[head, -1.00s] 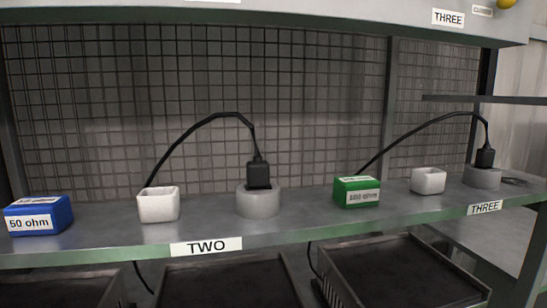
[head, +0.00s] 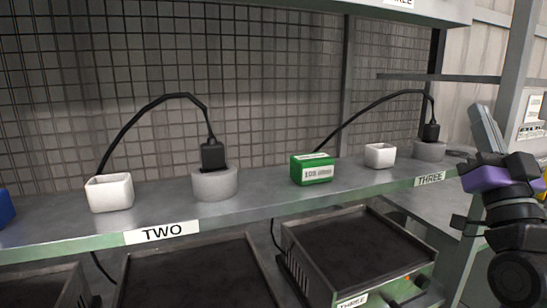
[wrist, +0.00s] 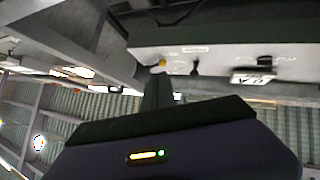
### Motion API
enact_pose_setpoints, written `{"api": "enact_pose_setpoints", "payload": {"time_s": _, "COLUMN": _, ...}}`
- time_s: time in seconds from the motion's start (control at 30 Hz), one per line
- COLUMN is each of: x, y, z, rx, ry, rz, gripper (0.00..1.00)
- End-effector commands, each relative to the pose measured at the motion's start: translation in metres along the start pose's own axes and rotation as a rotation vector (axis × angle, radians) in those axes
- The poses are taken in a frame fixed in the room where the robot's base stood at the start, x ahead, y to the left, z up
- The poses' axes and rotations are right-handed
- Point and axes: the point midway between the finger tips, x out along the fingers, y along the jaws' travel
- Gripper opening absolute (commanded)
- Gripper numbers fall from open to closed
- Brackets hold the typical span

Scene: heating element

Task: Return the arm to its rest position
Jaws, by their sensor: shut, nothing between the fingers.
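My gripper (head: 483,115) is in the head view at the right edge, pointing up beside the right end of the shelf. Its fingers are together and hold nothing. In the wrist view the fingers (wrist: 157,88) stick up beyond the dark purple wrist housing, which shows a yellow and a green light. Part of my dark arm shows below the gripper in the head view, cut off by the picture's right edge.
The shelf (head: 270,207) carries white cups (head: 110,192), grey round holders with black plugs (head: 212,155), a green box (head: 312,168) and a blue box (head: 5,207). Below sit dark-topped heaters (head: 352,250); the one labelled THREE shows an orange light. A shelf post (head: 510,100) stands near my gripper.

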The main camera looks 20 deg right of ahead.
Motion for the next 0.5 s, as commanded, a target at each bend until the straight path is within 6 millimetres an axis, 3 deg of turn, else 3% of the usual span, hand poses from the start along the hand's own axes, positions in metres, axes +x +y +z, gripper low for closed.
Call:
{"api": "enact_pose_setpoints", "payload": {"time_s": 0.03, "x": -0.020, "y": -0.004, "z": 0.018, "rx": 0.003, "ry": -0.030, "rz": 0.008, "gripper": 0.00}}
{"api": "enact_pose_setpoints", "payload": {"time_s": 0.2, "x": -0.082, "y": -0.018, "z": 0.059, "rx": -0.003, "ry": -0.106, "rz": 0.025, "gripper": 0.00}}
{"api": "enact_pose_setpoints", "payload": {"time_s": 0.5, "x": -0.199, "y": -0.050, "z": 0.104, "rx": -0.025, "ry": -0.266, "rz": 0.012, "gripper": 0.00}}
